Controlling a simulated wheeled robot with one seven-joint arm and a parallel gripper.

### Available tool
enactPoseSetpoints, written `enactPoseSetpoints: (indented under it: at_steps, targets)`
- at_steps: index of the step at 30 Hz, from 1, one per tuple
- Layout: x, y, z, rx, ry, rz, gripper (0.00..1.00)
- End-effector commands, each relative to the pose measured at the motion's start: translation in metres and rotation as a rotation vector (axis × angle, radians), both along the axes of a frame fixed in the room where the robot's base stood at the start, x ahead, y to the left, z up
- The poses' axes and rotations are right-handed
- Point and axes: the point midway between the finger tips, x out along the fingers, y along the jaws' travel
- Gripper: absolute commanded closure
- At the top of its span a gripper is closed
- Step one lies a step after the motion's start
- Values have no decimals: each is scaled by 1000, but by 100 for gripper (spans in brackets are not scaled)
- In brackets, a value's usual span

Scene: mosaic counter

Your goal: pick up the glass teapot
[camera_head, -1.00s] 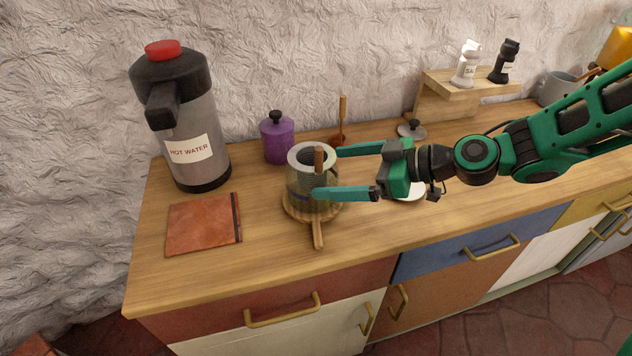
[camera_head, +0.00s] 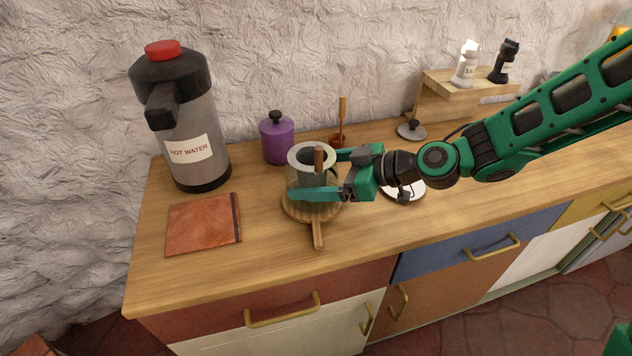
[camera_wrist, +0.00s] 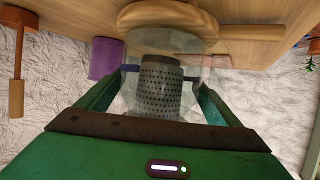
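The glass teapot (camera_head: 301,181) stands upright on a round wooden trivet (camera_head: 318,235) on the counter. It has a pale ring at its top, a wooden handle on the side facing the head camera, and a perforated metal infuser (camera_wrist: 160,88) inside. My gripper (camera_head: 318,176) reaches in level from the right, with one finger on each side of the teapot body. In the wrist view the glass lies between my two fingers (camera_wrist: 155,95). The fingers are spread; I cannot tell whether they touch the glass.
A hot water dispenser (camera_head: 182,120) and a purple canister (camera_head: 277,139) stand behind and left. A brown flat book-like thing (camera_head: 204,224) lies left. A wooden-handled tool (camera_head: 342,112), a grey lid (camera_head: 411,130) and a white dish (camera_head: 405,190) are near my arm.

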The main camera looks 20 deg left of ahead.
Motion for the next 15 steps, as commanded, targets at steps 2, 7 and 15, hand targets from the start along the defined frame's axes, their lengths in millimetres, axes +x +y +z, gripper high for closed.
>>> enactPoseSetpoints:
  at_steps: [2,7,15]
  targets:
    - [1,0,1,2,-2,-1,47]
    - [1,0,1,2,-2,-1,47]
    - [1,0,13,3,-5,0,47]
